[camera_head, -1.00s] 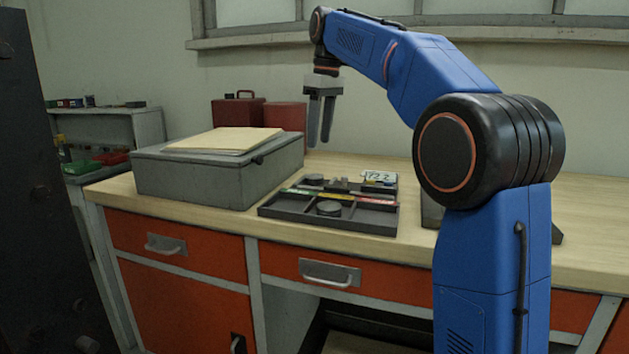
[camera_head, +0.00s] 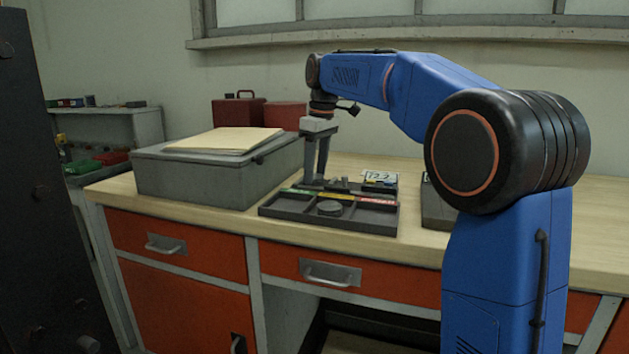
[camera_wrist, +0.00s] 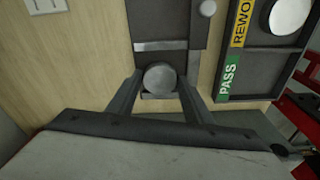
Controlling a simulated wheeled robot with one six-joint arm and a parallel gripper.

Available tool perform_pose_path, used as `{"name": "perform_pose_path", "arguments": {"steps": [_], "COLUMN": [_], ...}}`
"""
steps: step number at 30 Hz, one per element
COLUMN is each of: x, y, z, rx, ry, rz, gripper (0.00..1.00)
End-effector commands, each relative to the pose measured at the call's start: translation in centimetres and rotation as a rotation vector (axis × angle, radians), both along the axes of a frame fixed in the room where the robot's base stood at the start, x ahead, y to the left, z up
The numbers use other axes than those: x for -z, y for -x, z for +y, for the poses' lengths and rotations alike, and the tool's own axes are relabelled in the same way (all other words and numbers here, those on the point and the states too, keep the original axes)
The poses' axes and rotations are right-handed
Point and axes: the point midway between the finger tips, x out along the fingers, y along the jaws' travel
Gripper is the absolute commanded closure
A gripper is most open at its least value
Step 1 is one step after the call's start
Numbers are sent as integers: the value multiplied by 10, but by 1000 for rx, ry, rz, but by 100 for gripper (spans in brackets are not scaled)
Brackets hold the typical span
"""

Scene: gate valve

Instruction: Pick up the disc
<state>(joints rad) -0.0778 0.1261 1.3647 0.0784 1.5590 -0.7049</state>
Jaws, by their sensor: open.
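A round grey disc (camera_wrist: 160,78) lies on a dark grey holder (camera_wrist: 160,20) behind the labelled tray. My gripper (camera_head: 314,181) is open and points down over it. In the wrist view, its fingers stand on either side of this disc. I cannot tell whether they touch it; no lift shows. In the head view the fingers hide this disc. A second grey disc (camera_head: 330,208) lies in the middle compartment of the tray, by the yellow label; it also shows in the wrist view (camera_wrist: 290,17).
The dark tray (camera_head: 262,212) has green, yellow and red labels. A grey box (camera_head: 205,182) with a folder on top stands close to my gripper's left. A number card (camera_head: 379,177) stands at the tray's back right.

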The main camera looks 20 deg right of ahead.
Motion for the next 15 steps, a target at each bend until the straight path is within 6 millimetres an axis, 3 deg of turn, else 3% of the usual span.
{"name": "perform_pose_path", "arguments": {"steps": [5,11,15], "x": [0,-1,-1], "y": [0,0,0], "z": [0,0,0], "rx": [0,0,0], "ry": [0,0,0], "rz": [0,-1,-1], "gripper": [54,97,97]}}
